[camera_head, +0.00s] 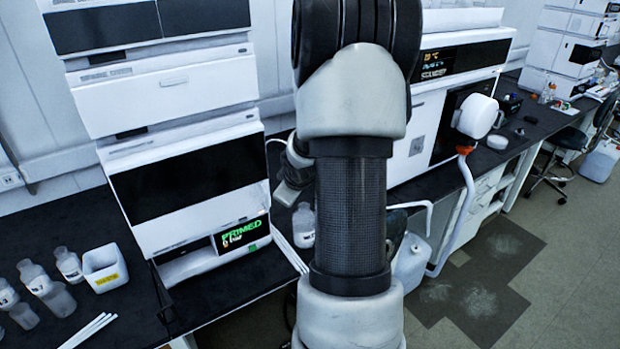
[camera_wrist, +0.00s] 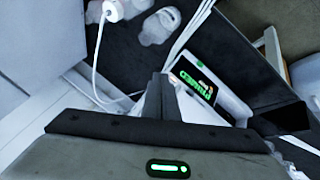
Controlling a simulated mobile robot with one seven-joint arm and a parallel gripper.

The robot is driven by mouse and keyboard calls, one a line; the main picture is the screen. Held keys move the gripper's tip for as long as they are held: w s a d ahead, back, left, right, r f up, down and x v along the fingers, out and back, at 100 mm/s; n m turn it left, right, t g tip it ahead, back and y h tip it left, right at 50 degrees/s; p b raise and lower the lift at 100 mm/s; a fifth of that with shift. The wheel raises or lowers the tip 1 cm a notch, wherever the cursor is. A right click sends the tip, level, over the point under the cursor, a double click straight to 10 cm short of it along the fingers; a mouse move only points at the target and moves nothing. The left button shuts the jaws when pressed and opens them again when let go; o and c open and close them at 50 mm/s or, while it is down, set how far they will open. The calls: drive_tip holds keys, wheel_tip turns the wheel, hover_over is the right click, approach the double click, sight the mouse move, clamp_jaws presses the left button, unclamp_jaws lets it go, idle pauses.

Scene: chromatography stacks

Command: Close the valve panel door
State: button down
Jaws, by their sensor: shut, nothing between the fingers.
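The chromatography stack (camera_head: 172,95) stands at the left in the head view. Its lower module has a wide dark front panel (camera_head: 185,185). Below it is a small screen with green "PRIMED" lettering (camera_head: 240,236), which also shows in the wrist view (camera_wrist: 198,82). No panel stands clearly apart as a swung-open door, so I cannot tell which part is the valve panel door or how far open it is. My gripper (camera_wrist: 158,82) is shut and empty, beside the screen in the wrist view. In the head view my arm hides most of it.
Bottles (camera_head: 45,285) and a white tub (camera_head: 105,268) stand on the dark bench at the left. White tubes (camera_head: 290,252) lie by the stack's right side. A small bottle (camera_head: 303,225) stands behind my arm. Another instrument (camera_head: 455,60) stands at the right. Floor is open at the lower right.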

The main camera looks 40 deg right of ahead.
drive_tip(key=s+d+r, duration=0.2)
drive_tip(key=s+r, duration=0.1)
drive_tip(key=r, duration=0.2)
drive_tip(key=shift+d+r, duration=0.2)
drive_tip(key=shift+d, duration=0.15)
drive_tip(key=shift+a, duration=0.15)
